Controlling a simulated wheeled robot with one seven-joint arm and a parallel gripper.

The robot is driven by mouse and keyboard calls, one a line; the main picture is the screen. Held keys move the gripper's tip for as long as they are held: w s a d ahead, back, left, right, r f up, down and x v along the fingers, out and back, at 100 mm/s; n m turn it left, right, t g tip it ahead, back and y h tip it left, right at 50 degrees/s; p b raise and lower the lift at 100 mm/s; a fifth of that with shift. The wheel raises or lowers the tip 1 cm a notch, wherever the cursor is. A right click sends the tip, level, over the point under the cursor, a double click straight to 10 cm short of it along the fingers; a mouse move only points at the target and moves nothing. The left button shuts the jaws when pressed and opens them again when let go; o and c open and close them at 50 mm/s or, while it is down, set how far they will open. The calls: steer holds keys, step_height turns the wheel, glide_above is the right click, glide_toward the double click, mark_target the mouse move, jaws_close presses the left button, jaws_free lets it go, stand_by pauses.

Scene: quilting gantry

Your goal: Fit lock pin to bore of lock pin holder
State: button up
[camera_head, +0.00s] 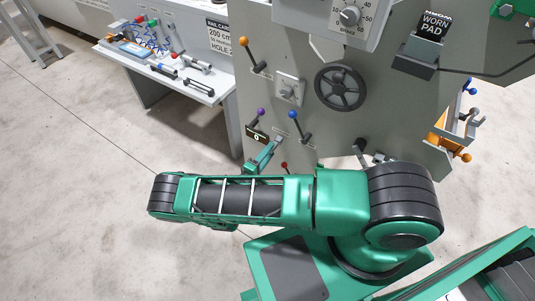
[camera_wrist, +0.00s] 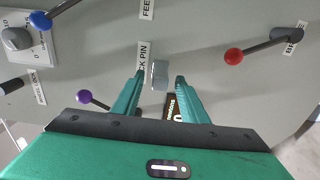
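A short grey cylindrical part (camera_wrist: 160,75) shows between my fingertips in the wrist view, next to a panel label (camera_wrist: 143,60) that reads in part "CK PIN". I cannot tell whether it is the lock pin or its holder, and no bore can be made out. My gripper (camera_wrist: 159,77) has its two teal fingers apart, one on each side of this part, with a gap visible on both sides. In the head view my gripper (camera_head: 270,149) is at the lower part of the grey machine panel, below the purple and blue knobs. My arm hides what lies below it.
Levers with purple (camera_wrist: 83,97), blue (camera_wrist: 40,20) and red (camera_wrist: 233,55) knobs stick out around my gripper. A small display (camera_wrist: 174,107) is close to the right finger. A black handwheel (camera_head: 340,87) is above right.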

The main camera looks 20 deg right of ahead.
steer(key=v, duration=1)
steer(key=shift+s+a, duration=0.2)
steer(key=shift+a, duration=0.15)
stand_by(0.5)
